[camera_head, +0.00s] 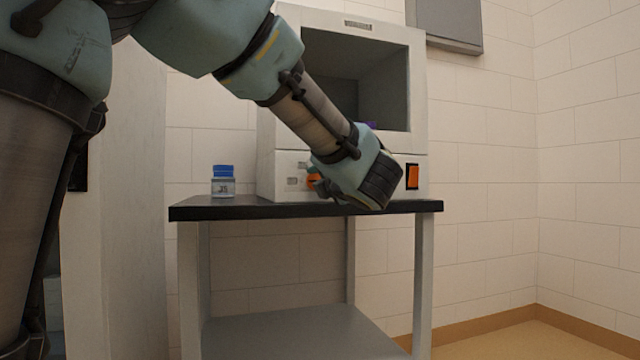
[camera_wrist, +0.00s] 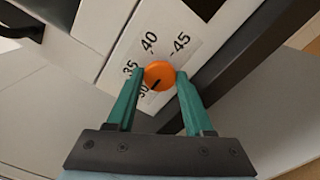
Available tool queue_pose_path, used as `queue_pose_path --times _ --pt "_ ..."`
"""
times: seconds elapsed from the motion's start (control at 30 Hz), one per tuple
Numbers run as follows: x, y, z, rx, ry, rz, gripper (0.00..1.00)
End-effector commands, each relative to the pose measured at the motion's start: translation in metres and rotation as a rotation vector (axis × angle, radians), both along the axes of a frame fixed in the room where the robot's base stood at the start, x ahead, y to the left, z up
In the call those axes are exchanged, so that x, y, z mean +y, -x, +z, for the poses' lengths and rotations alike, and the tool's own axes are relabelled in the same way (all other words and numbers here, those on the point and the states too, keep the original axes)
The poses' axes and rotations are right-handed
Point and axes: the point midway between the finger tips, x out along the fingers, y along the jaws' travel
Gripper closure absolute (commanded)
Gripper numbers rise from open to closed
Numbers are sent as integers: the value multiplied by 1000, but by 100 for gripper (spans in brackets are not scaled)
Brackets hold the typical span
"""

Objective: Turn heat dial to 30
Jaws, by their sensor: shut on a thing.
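The orange heat dial (camera_wrist: 159,73) sits on the white panel of a machine, with a short black pointer mark. The mark points to the lower left, toward a partly hidden label (camera_wrist: 143,92) that seems to read 30. Labels 35, 40 and 45 run around it. My gripper (camera_wrist: 160,77) has its two green fingers on opposite sides of the dial, shut on it. In the head view a bit of orange dial (camera_head: 313,177) shows beside my wrist, which hides most of that panel area.
The white machine (camera_head: 417,90) with an open dark chamber stands on a black-topped table (camera_head: 240,208). An orange switch (camera_head: 412,176) is at the panel's right. A small blue-lidded jar (camera_head: 223,182) stands at the table's left. A purple thing (camera_head: 371,125) shows partly in the chamber.

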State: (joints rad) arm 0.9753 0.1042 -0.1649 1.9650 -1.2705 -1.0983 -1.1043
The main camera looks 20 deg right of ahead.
Motion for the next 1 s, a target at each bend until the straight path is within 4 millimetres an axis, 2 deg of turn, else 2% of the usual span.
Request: queue_pose_path --times 0.13,0.17,0.4,0.73,0.87,1.0 --pt "-1 0 -1 2 0 -2 100" --pt "-1 0 -1 2 0 -2 46" --pt "0 0 0 1 0 -1 20" --pt "0 5 1 0 -1 -1 20" --pt "2 23 2 1 -1 -2 20" --pt "5 51 3 1 -2 -4 20"
